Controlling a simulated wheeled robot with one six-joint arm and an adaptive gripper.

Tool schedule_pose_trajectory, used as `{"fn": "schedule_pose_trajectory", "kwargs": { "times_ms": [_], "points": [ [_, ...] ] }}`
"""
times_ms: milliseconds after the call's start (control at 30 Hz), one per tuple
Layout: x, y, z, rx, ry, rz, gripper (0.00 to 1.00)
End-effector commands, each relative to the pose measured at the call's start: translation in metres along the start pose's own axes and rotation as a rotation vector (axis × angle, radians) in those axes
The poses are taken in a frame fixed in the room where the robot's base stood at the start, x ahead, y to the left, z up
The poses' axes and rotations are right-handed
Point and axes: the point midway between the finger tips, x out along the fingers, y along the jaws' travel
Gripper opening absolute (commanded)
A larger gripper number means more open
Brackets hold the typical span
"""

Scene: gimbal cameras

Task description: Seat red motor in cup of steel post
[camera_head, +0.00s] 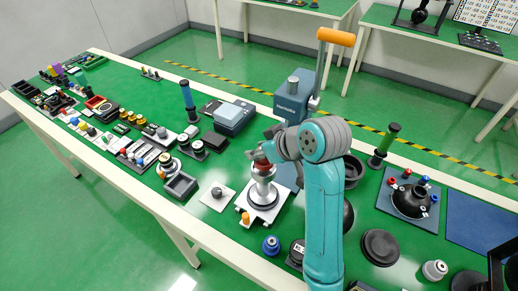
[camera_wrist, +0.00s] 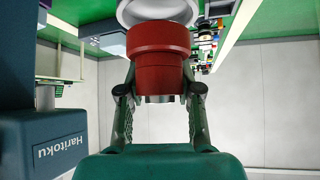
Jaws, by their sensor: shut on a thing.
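The red motor (camera_head: 262,165) is held by my gripper (camera_head: 259,157) at the top of the steel post (camera_head: 263,189). In the wrist view the red motor (camera_wrist: 158,48) is a stepped cylinder between the two fingers of my gripper (camera_wrist: 160,90), which is shut on it. The pale round cup (camera_wrist: 130,12) of the post lies right at the motor's far end. The motor hides much of the cup, so I cannot tell whether it is inside it or just above it.
The post stands on a white plate (camera_head: 252,213) with an orange knob (camera_head: 245,218). A blue Haritoku machine (camera_head: 291,100) stands close behind; it fills the wrist view's left side (camera_wrist: 45,145). A small plate (camera_head: 217,196) and a black display box (camera_head: 180,186) lie to the left.

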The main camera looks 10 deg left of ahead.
Motion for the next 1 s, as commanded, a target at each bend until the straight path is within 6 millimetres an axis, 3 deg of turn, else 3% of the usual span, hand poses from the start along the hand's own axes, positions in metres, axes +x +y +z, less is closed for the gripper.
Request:
{"fn": "schedule_pose_trajectory", "kwargs": {
  "times_ms": [1000],
  "points": [
    [0.0063, 0.0000, 0.0063, 0.000, 0.000, 0.000, 0.00]
  ]
}}
